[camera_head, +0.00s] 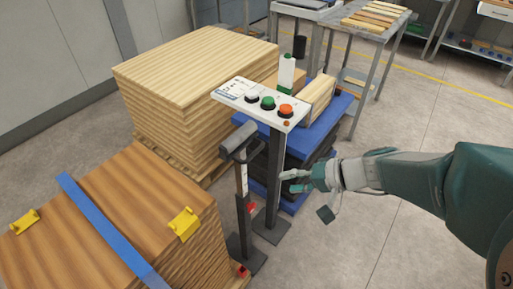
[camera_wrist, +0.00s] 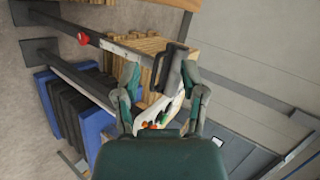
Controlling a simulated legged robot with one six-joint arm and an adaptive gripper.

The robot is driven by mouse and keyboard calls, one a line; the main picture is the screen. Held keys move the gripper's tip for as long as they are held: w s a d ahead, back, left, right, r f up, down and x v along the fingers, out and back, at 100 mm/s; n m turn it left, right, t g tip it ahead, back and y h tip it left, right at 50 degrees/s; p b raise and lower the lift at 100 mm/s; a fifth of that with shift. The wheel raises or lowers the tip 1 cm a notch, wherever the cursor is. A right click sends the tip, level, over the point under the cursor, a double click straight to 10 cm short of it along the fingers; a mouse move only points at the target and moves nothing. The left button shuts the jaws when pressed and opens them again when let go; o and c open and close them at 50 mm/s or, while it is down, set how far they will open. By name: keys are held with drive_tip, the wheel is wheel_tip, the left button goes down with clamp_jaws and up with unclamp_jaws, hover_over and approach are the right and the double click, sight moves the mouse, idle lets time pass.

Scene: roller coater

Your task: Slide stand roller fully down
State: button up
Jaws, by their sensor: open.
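The stand roller (camera_head: 238,138) is a grey roller on top of a dark post, with a red knob (camera_head: 251,208) partway down. A pale strip shows on the post between roller and knob, and the roller sits well above the knob. In the wrist view the roller (camera_wrist: 173,68) appears between and beyond my fingers, and the knob (camera_wrist: 83,38) is at upper left. My gripper (camera_head: 306,194) is open and empty, to the right of the stand. Its fingers also show in the wrist view (camera_wrist: 162,78). It appears apart from the roller.
A button panel (camera_head: 262,101) on its own dark post stands between my gripper and the roller stand. A wood stack (camera_head: 190,65) is behind, and a strapped brown stack (camera_head: 110,215) is at front left. A blue cart (camera_head: 330,110) is behind the panel. Floor at right is clear.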

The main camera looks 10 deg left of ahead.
drive_tip(key=w+a+f+m+t+y, duration=0.2)
drive_tip(key=w+a+f+y, duration=0.15)
drive_tip(key=w, duration=0.35)
drive_tip(key=m+t, duration=0.2)
drive_tip(key=t, duration=0.1)
approach(254, 152)
drive_tip(key=shift+m, duration=0.3)
drive_tip(key=x, duration=1)
drive_tip(key=shift+w+f, duration=0.1)
drive_tip(key=shift+f, duration=0.35)
clamp_jaws()
